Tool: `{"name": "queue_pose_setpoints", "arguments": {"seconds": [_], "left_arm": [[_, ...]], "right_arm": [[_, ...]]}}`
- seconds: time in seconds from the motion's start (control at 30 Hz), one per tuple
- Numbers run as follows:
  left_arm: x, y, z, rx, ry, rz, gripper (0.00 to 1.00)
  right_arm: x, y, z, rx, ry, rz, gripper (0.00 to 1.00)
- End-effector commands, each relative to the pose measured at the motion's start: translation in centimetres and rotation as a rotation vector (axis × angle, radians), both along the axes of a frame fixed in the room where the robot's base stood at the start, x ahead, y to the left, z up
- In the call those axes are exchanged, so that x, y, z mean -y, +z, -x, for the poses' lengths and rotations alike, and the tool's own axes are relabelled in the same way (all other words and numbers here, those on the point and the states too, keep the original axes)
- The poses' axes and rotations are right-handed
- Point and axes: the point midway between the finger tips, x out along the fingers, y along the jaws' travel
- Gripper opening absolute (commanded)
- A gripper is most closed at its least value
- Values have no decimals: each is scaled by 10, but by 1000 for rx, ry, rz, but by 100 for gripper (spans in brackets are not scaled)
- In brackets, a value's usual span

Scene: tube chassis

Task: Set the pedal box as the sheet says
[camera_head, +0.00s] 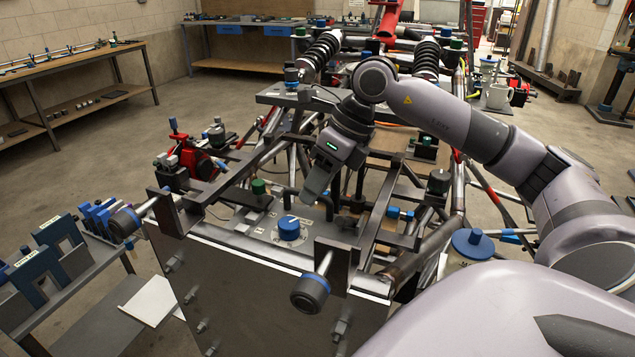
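A plate with a round blue knob (289,229) lies inside the front of the tube chassis. The knob has a light pointer line on top, and small white labels surround it, too small to read. It appears to be part of the pedal box. My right gripper (322,192) hangs above and just behind the knob, pointing down, apart from it. Its fingertips are partly hidden against dark parts, so its opening is unclear. A blank-looking white sheet (151,301) lies at the lower left; no writing shows on it. My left gripper is out of view.
Two dark posts with blue-ringed round ends (310,293) jut from the front panel (250,300). A green cap (258,187) and a blue disc (473,243) stand nearby. Chassis tubes crowd the gripper. A stand with labelled blue-topped blocks (48,252) is at left.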

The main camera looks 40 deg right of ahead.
Motion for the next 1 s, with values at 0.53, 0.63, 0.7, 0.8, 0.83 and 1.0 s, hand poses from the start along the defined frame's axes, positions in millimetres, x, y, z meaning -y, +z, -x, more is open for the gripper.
{"name": "queue_pose_setpoints", "arguments": {"seconds": [0.53, 0.63, 0.7, 0.8, 0.83, 1.0], "left_arm": [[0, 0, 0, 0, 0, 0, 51], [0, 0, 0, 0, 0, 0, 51], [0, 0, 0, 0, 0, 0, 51], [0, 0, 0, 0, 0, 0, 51], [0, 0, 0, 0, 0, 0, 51], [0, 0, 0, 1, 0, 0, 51]], "right_arm": [[20, 57, 17, 3, -1, 1, 40], [22, 63, 19, 2, -1, 0, 40], [23, 65, 20, 0, 0, 1, 40], [23, 65, 20, 0, 0, 0, 40], [23, 65, 20, 0, 0, 0, 40], [23, 65, 20, 0, 0, 0, 40]]}}
